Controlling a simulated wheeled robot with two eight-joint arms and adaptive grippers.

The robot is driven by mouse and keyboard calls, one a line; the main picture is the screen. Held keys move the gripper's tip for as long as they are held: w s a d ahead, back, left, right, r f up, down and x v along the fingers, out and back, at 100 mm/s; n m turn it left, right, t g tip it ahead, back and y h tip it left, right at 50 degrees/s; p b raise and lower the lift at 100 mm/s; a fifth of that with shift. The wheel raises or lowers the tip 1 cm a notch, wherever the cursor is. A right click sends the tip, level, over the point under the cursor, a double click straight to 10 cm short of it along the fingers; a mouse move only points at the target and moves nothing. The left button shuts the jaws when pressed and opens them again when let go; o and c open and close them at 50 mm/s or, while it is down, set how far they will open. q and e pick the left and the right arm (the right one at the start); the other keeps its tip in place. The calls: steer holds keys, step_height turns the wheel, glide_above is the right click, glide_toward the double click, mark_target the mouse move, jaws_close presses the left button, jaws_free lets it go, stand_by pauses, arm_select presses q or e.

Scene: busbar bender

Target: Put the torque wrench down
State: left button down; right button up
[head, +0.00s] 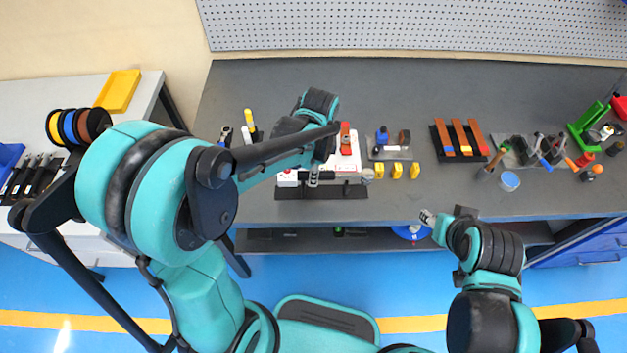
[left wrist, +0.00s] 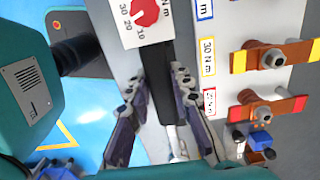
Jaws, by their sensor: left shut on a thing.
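My left gripper (head: 320,166) is over the front of the bench, beside a white board. In the left wrist view its two fingers (left wrist: 160,98) stand on either side of a long dark bar with a silver end, which I take to be the torque wrench (left wrist: 175,143). The gripper is shut on it. Whether the wrench touches anything below is hard to tell. A dark stand (head: 345,192) lies at the bench's front edge under the gripper. My right gripper (head: 428,217) is in front of the bench, apart from the things on it; its finger gap is unclear.
A red dial (left wrist: 143,12) and copper bars (left wrist: 270,108) with torque labels are close to my left gripper. Small yellow blocks (head: 397,171), a rack of copper bars (head: 460,139) and several tools stand to the right. The back of the bench (head: 430,85) is clear.

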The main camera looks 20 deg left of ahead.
arm_select(q)
step_height(320, 180, down, 3)
steer(key=shift+w+f+b, duration=0.1)
steer(key=shift+f+b, duration=0.05)
steer(key=shift+b, duration=0.45)
steer(key=shift+f+b, duration=0.5)
steer(key=shift+f, duration=0.05)
steer(key=c, duration=1.3)
jaws_free()
steer(key=shift+c, duration=0.2)
